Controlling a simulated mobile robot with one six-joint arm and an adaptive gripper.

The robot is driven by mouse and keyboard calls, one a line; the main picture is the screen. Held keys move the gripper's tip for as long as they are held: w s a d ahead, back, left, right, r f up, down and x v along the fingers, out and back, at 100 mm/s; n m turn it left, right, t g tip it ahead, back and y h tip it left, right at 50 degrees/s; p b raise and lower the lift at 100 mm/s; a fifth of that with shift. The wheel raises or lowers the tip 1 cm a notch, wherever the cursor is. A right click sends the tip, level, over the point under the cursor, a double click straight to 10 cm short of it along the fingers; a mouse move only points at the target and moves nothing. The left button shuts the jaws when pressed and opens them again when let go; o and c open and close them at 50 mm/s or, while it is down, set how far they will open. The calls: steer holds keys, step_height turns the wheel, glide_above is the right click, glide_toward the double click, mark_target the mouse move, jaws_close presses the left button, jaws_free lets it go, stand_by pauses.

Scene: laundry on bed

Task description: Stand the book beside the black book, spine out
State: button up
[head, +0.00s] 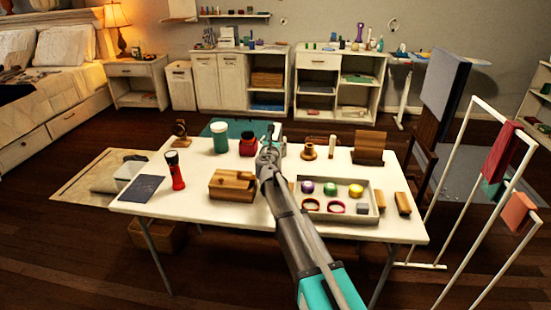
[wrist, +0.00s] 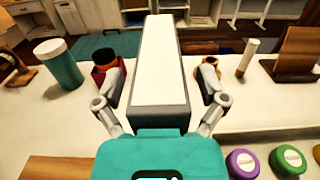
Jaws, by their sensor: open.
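My gripper (head: 268,150) is over the back middle of the white table, with its fingers spread apart (wrist: 162,98). Between the fingers in the wrist view is a long pale slab (wrist: 160,60) with grey sides; I cannot tell whether it is the book. Its pale side also shows just behind my gripper in the head view (head: 280,141). A flat dark blue item (head: 141,189), perhaps a book or folded cloth, lies at the table's left front. I cannot pick out the black book; small upright items (head: 210,37) on the far cabinet are too small to tell.
The white table (head: 205,215) also bears a teal canister (head: 219,137), a red jar (head: 248,146), a red flashlight (head: 175,170), a wooden block (head: 232,185) and a tray (head: 340,216) of small items. A drying rack (head: 465,125) and chair (head: 445,85) stand right.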

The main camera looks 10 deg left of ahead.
jaws_close()
stand_by(0.5)
steer(key=shift+r, duration=0.1)
step_height(320, 180, up, 3)
steer(key=p, duration=0.3)
steer(key=s+d+r+p, duration=0.4)
steer(key=s+r+p, duration=0.5)
steer(key=s, duration=0.4)
steer(key=shift+s+r+p, duration=0.15)
steer(key=shift+r+p, duration=0.25)
steer(key=shift+p, duration=0.15)
stand_by(0.5)
